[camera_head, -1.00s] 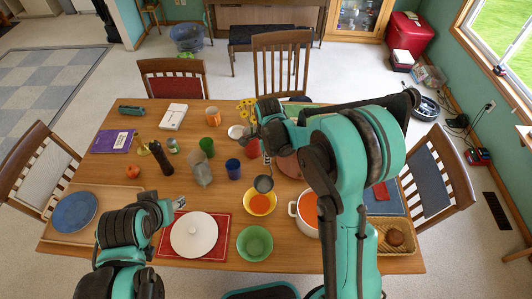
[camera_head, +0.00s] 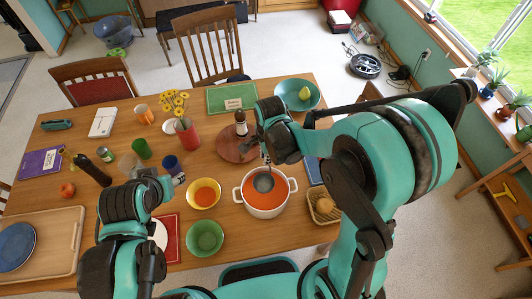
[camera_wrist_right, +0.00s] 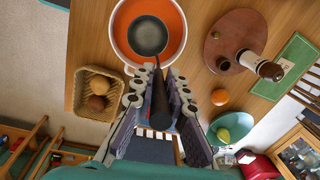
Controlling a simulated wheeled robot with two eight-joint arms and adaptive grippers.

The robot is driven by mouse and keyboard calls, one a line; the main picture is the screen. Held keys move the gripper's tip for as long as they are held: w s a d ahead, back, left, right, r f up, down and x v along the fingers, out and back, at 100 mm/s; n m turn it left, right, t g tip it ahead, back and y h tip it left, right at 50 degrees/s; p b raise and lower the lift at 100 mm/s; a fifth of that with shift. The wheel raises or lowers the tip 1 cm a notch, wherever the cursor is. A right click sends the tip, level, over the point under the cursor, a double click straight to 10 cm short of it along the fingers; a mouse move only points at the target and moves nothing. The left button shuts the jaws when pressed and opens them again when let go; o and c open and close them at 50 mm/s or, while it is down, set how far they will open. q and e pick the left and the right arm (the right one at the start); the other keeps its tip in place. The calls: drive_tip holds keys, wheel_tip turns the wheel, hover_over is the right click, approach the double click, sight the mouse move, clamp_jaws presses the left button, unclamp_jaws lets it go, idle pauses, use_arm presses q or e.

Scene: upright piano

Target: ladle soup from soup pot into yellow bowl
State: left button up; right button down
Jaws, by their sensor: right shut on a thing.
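The white soup pot (camera_head: 265,211) holds orange soup and stands right of centre on the table. The yellow bowl (camera_head: 204,206), left of the pot, has orange soup in it. My right gripper (camera_head: 266,153) is above the far side of the pot. In the right wrist view it is shut on the dark handle of the ladle (camera_wrist_right: 148,35). The grey ladle bowl (camera_head: 264,182) is within the pot's outline, over or at the soup; I cannot tell whether it touches. My left gripper (camera_head: 178,181) is left of the yellow bowl, its fingers too small to read.
A green bowl (camera_head: 205,237) stands in front of the yellow bowl. A wicker basket (camera_head: 323,207) is right of the pot. A round wooden board (camera_head: 232,150) with a bottle lies behind it. A blue cup (camera_head: 171,164) and a red vase (camera_head: 188,136) stand behind the yellow bowl.

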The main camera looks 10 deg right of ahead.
wheel_tip(320, 180, down, 3)
drive_tip(key=shift+w+d+r+b, duration=0.1)
drive_tip(key=shift+b, duration=0.7)
wheel_tip(320, 180, down, 6)
drive_tip(key=b, duration=0.3)
drive_tip(key=shift+r+b, duration=0.2)
drive_tip(key=shift+b, duration=0.2)
wheel_tip(320, 180, down, 3)
drive_tip(key=b, duration=0.3)
drive_tip(key=shift+f, duration=0.2)
drive_tip(key=shift+r+p, duration=5)
drive_tip(key=shift+r, duration=2.05)
drive_tip(key=shift+f, duration=0.1)
